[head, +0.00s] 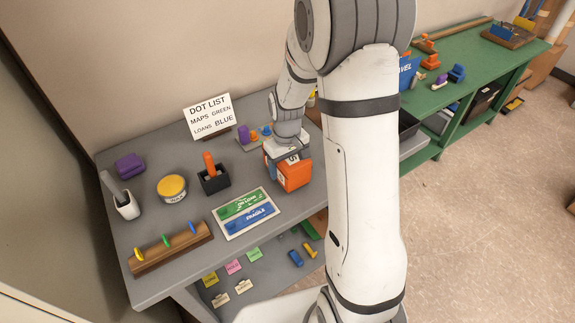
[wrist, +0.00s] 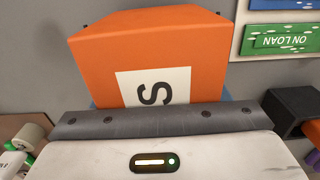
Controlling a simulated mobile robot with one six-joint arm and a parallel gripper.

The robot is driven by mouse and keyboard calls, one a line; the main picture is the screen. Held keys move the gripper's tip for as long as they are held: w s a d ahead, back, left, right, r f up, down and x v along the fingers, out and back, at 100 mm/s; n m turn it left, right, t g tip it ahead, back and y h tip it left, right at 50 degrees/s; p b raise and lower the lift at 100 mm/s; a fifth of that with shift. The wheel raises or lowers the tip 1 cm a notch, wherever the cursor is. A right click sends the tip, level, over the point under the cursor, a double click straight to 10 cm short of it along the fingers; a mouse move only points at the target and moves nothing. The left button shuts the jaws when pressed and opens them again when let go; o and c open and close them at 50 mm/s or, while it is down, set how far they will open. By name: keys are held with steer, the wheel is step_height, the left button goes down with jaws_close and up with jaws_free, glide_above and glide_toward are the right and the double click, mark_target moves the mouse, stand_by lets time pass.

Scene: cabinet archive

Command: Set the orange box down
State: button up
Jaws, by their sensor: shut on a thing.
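The orange box (head: 294,175) is at the right part of the grey table (head: 160,278), under my gripper. It has a white label with a dark letter that looks like an S. My gripper (head: 287,150) is shut on the box from above. In the wrist view the orange box (wrist: 150,50) fills the upper middle, in front of my gripper's dark bar (wrist: 155,118). The fingertips are mostly hidden. I cannot tell whether the box's underside touches the table.
A green and blue label board (head: 246,213) lies just left of the box. A black holder (head: 214,180), a yellow-topped tub (head: 172,188) and a sign reading "DOT LIST" (head: 209,117) stand farther left. A green bench (head: 450,88) stands at the right.

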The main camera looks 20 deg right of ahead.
steer(key=shift+f, duration=0.35)
steer(key=shift+f, duration=0.2)
steer(key=o, duration=1.3)
steer(key=shift+r, duration=0.15)
